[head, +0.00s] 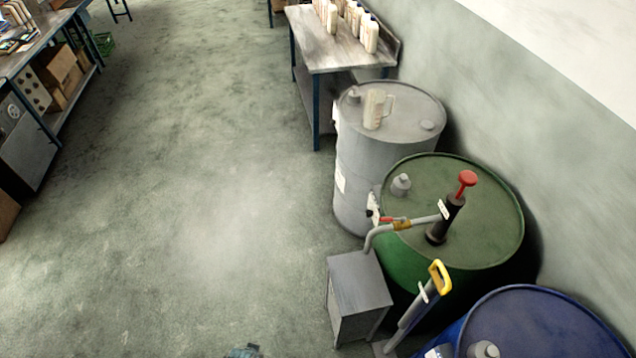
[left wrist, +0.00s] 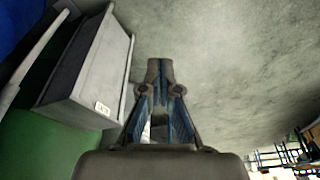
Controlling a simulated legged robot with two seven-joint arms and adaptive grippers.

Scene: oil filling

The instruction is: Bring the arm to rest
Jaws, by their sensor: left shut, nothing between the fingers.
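My left gripper (left wrist: 160,68) fills the middle of the left wrist view. Its two blue-sided fingers meet at the tips, with nothing between them. Bare grey floor lies behind the fingertips. The grey box stand (left wrist: 88,70) is to the left of the fingers, with a visible gap. In the head view only a small blue-and-dark piece (head: 245,351) shows at the bottom edge, which looks like part of my left gripper, left of the stand. The rest of the arm is out of the picture. My right gripper is in neither view.
A green drum (head: 405,265) with a red-knobbed pump (head: 445,220) stands right, between a grey drum (head: 365,165) and a blue drum (head: 540,325). The grey stand (head: 358,285) and a yellow-handled lever (head: 440,278) are in front. Open floor (head: 190,220) lies left.

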